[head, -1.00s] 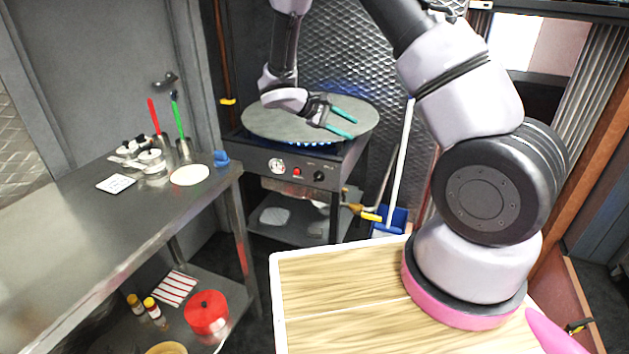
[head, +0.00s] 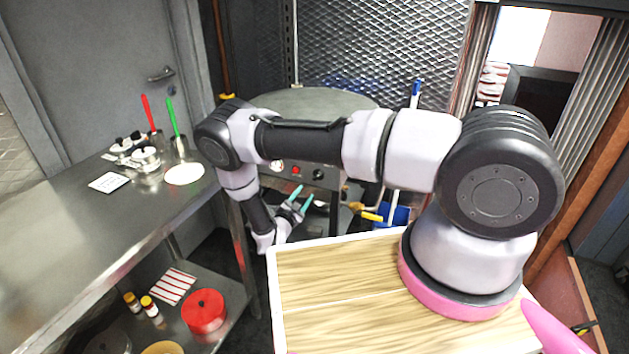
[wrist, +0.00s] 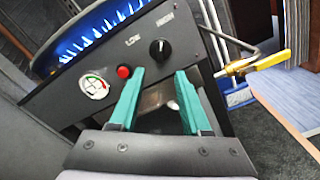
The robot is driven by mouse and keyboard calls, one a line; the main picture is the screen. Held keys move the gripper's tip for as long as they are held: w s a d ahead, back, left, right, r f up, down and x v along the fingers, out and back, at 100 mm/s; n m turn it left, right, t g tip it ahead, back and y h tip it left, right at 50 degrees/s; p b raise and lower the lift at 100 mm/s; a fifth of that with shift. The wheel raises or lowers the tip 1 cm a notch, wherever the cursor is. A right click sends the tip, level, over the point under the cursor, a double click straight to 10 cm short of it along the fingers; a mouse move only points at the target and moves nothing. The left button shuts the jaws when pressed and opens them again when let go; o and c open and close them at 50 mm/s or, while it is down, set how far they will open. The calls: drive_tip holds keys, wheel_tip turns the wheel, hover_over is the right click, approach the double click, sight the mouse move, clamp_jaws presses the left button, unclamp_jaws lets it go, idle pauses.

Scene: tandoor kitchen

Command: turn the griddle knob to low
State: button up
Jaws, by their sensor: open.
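The griddle knob (head: 318,173) is a small black dial on the griddle's front panel. In the head view my gripper (head: 302,195) is in front of and below the panel. The round griddle plate (head: 320,97) is partly hidden by my arm.
A red button (wrist: 124,71) and a gauge (wrist: 94,86) sit left of the knob. Blue flames (wrist: 90,38) burn under the plate. A steel table (head: 110,225) stands at the left.

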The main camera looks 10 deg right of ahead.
sight(316, 177)
drive_tip(key=x, duration=1)
drive_tip(key=shift+w+d, duration=0.1)
clamp_jaws()
